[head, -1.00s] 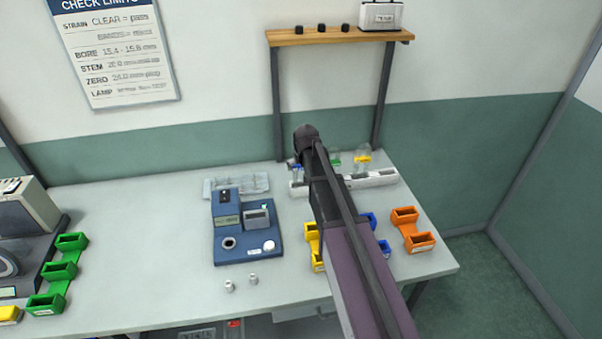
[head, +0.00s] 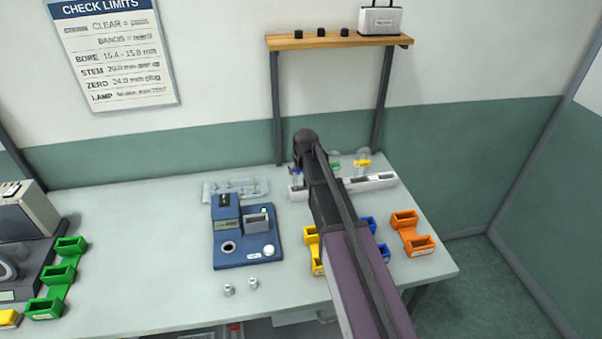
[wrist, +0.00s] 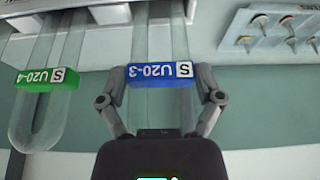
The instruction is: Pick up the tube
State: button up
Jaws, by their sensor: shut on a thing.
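My gripper (wrist: 162,88) is shut on a clear glass tube with a blue tag (wrist: 160,75) reading U20-3, its fingers at either side of the tag. The text appears upside down in the wrist view. A second clear tube with a green tag (wrist: 47,79), U20-4, hangs beside it on the left, apart from the fingers. In the head view my arm hides the gripper; a bit of the blue tag (head: 297,173) shows left of the arm. The green-tagged tube (head: 334,163) and a yellow-tagged tube (head: 363,163) stand at the white rack (head: 383,181).
A clear tray (head: 215,193) of small parts lies left of the rack. A blue gauge block (head: 246,240) stands in front of it, with two small metal pieces (head: 241,287). Yellow (head: 312,247), blue (head: 381,252) and orange (head: 415,233) bins are near my arm. A shelf (head: 340,41) stands behind.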

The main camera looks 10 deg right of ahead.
aim_at(301, 170)
jog(key=shift+r, duration=0.15)
notch_tip(301, 170, up, 10)
jog(key=p, duration=1)
dwell(0.6)
jog(key=shift+f+b, duration=1.15)
jog(key=shift+f, duration=0.2)
jog(key=shift+s, duration=0.1)
